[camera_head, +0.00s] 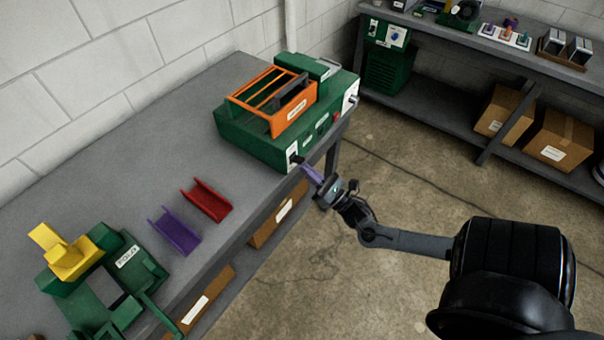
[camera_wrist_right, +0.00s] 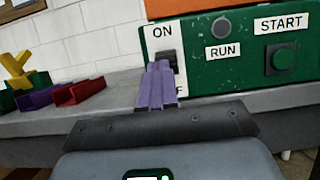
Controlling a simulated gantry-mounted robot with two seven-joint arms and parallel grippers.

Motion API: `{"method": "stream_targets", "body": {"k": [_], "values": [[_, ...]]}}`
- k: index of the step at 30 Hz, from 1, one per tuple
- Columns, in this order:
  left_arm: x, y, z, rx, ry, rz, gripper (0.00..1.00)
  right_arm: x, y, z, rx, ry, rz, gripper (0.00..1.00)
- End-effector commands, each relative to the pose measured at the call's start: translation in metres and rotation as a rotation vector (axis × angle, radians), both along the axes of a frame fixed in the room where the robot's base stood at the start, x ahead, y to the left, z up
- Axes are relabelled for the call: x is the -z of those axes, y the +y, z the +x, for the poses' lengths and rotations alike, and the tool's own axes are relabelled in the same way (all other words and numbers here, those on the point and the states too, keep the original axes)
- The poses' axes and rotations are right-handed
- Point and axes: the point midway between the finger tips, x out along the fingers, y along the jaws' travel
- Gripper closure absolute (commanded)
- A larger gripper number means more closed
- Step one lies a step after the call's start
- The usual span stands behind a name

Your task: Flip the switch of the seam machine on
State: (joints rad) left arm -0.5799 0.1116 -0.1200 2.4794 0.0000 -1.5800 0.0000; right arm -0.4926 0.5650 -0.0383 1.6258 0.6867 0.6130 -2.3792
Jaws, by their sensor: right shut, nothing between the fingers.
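The seam machine (camera_head: 262,140) is a green box with an orange guard (camera_head: 272,98) on top, standing at the bench's far end. Its white switch plate (camera_wrist_right: 149,40) carries the word ON at the top, with a partly hidden label below. The black switch (camera_wrist_right: 168,57) shows just behind my fingertips; its lower part is hidden, and I cannot tell its position. My right gripper (camera_head: 308,170) has purple fingers, shut and empty, pointing at the switch plate. The fingertips (camera_wrist_right: 158,68) overlap the switch's lower part; I cannot tell whether they touch. My left gripper is not in view.
A purple channel (camera_head: 174,232), a red channel (camera_head: 207,201) and a green-and-yellow fixture (camera_head: 120,262) are on the bench (camera_head: 130,150). Open floor lies to the right.

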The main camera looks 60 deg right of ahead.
Motion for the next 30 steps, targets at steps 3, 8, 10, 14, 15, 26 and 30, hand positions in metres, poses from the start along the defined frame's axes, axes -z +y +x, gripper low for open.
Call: {"method": "stream_targets", "body": {"k": [3,8,10,14,15,26,30], "values": [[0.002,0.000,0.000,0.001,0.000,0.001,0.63,0.003,0.000,0.000,0.000,0.000,0.000,1.00],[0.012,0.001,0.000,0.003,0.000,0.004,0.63,0.019,0.001,-0.002,0.000,0.002,0.001,1.00],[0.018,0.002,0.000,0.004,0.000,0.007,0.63,0.030,0.002,-0.003,-0.001,0.002,0.001,1.00],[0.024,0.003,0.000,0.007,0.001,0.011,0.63,0.047,0.003,-0.013,-0.003,0.004,0.001,1.00],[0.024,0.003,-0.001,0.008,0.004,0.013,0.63,0.051,0.004,-0.020,-0.003,0.005,0.002,1.00],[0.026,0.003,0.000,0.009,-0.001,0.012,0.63,0.084,0.009,-0.073,-0.003,0.003,0.001,1.00],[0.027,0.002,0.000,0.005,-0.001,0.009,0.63,0.090,0.010,-0.084,-0.003,0.001,0.000,1.00]]}}
